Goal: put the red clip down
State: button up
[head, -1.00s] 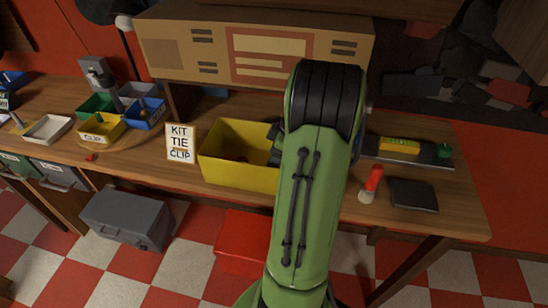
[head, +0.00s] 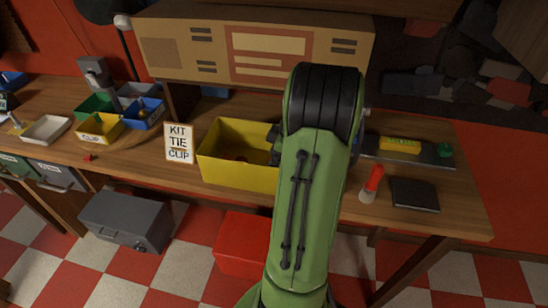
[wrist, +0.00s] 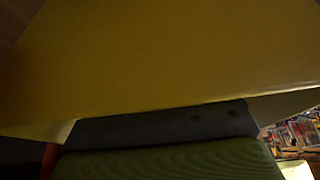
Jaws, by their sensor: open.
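A small red thing (head: 240,159) shows low inside the yellow bin (head: 232,173); it may be the red clip, but it is too small to be sure. Another small red piece (head: 88,157) lies on the bench in front of the yellow tray labelled CLIP (head: 98,130). My gripper (head: 274,150) is at the right side of the yellow bin, mostly hidden behind my green arm; only a dark part shows. It is open. In the wrist view a yellow wall (wrist: 170,65) fills most of the picture, and no clip can be made out.
A sign reading KIT TIE CLIP (head: 179,143) stands left of the bin. A cardboard-coloured box (head: 190,45) overhangs behind. Bare bench shows left of the sign.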

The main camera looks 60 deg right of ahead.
jog(key=shift+r+p, duration=0.35)
jog(key=shift+r, duration=0.1)
jog(key=p+v, duration=0.4)
jog(key=v, duration=0.8)
jog(key=w+a+r+m, duration=0.1)
jog(key=w+a+r, duration=0.1)
jog(key=a, duration=0.5)
jog(key=w+a+r+h, duration=0.1)
jog(key=w+a+r, duration=0.1)
jog(key=a, duration=0.5)
jog(key=w+a+r+m, duration=0.1)
jog(key=w+a+r, duration=0.15)
jog(key=a, duration=0.55)
jog(key=s+a+f+m+t, duration=0.1)
jog(key=s+a+m, duration=0.1)
jog(key=s+a, duration=0.8)
jog(key=shift+s+a+f+m+t+h, duration=0.2)
jog(key=shift+s+m+t+h, duration=0.1)
jog(key=shift+h, duration=0.1)
jog(key=shift+d, duration=0.1)
